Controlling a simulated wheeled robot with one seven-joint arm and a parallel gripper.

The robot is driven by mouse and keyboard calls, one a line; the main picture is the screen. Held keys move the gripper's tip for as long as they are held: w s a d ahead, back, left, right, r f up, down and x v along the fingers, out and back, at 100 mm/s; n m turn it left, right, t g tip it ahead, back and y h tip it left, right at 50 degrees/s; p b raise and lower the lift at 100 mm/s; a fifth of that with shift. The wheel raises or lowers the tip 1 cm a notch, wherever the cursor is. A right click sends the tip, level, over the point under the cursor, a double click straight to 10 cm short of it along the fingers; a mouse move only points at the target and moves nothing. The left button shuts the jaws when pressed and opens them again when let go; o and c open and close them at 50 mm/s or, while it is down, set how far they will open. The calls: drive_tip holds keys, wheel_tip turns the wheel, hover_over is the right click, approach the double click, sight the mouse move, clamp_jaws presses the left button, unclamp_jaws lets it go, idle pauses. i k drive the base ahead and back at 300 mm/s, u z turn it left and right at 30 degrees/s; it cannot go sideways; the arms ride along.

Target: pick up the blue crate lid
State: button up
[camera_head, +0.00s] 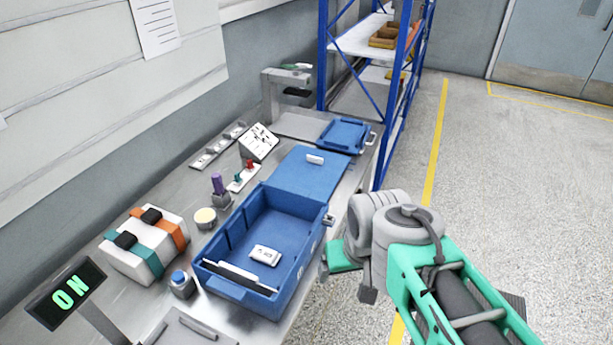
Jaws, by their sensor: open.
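The blue crate lid (309,174) is a flat blue panel with a small white handle (315,160). It lies at the far end of the open blue crate (236,290) on the metal bench; I cannot tell whether it rests on the crate's rim or behind it. A white labelled block (264,255) lies inside the crate, and a black-and-white bar (240,276) lies along its near end. My gripper (346,278) is open beside the crate's right side, nearer than the lid and apart from it. My wrist partly hides the fingers.
A smaller blue tray (345,136) sits farther back, near a blue-framed shelf rack (379,100). A white case with orange and teal straps (146,243), a purple-topped item (219,188) and a lit sign (67,293) stand left. The floor to the right is open.

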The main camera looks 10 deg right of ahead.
sight(319, 171)
drive_tip(key=z, duration=1.85)
drive_tip(key=i, duration=2.45)
drive_tip(key=u, duration=4.4)
drive_tip(key=i, duration=0.5)
drive_tip(key=z, duration=0.1)
